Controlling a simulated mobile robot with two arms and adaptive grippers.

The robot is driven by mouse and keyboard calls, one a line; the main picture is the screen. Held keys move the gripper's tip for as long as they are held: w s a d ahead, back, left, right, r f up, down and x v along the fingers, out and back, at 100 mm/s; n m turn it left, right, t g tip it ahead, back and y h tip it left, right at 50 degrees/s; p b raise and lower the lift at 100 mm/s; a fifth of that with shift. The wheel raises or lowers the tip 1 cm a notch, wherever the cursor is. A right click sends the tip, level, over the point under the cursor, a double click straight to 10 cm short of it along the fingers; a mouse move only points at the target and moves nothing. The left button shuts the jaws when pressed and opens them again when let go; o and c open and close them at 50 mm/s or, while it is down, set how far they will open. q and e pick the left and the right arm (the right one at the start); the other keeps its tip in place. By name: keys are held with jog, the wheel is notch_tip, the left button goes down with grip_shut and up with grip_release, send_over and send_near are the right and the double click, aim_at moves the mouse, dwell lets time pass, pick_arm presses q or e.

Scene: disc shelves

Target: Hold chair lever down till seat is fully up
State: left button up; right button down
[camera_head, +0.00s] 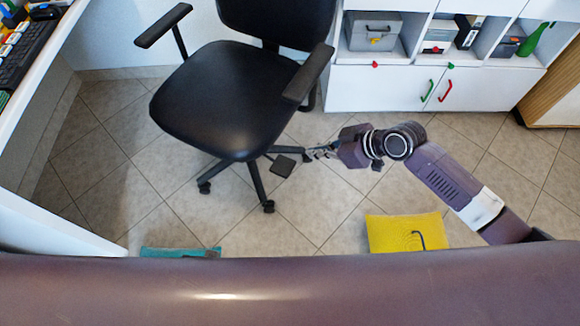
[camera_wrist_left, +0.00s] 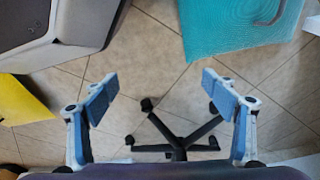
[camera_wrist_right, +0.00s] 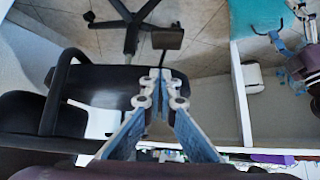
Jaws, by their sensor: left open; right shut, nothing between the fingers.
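The black office chair (camera_head: 225,100) stands at the left of the head view, with its wheeled base (camera_wrist_left: 176,142) also in the left wrist view. A dark flat lever paddle (camera_head: 283,166) juts out below the seat's right side. It also shows in the right wrist view (camera_wrist_right: 167,38), just beyond my right fingertips. My right gripper (camera_head: 312,153) is shut and empty, beside the paddle. Its fingertips (camera_wrist_right: 160,82) overlap the paddle's thin stem in that view; I cannot tell whether they touch. My left gripper (camera_wrist_left: 161,92) is open and empty, and out of the head view.
A white cabinet (camera_head: 385,88) with open shelves stands behind at the right. A yellow object (camera_head: 400,235) and a teal one (camera_head: 180,253) lie low in front. A white desk (camera_head: 30,65) with a keyboard is at the left. Tiled floor is free between.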

pick_arm(q)
jog(key=shift+w, duration=0.15)
pick_arm(e)
jog(key=shift+s+a+r, duration=0.25)
jog(key=shift+s+r, duration=0.05)
pick_arm(q)
jog(key=shift+r, duration=0.1)
pick_arm(e)
jog(key=b, duration=0.2)
send_over(282, 164)
jog(key=s+d, duration=0.1)
jog(key=d, duration=0.2)
jog(key=f, duration=0.7)
jog(key=shift+s+a, duration=0.15)
jog(key=shift+s, duration=0.05)
notch_tip(282, 164, down, 3)
jog(key=shift+a+r+b, duration=0.1)
jog(key=shift+a+b, duration=0.05)
jog(key=shift+b, duration=0.35)
pick_arm(q)
notch_tip(282, 164, up, 11)
jog(key=w, duration=0.3)
jog(key=shift+d+f+t, duration=0.15)
jog(key=shift+f+t, duration=0.05)
jog(key=shift+t, duration=0.1)
pick_arm(e)
jog(key=shift+f, duration=0.65)
jog(key=shift+f, duration=0.1)
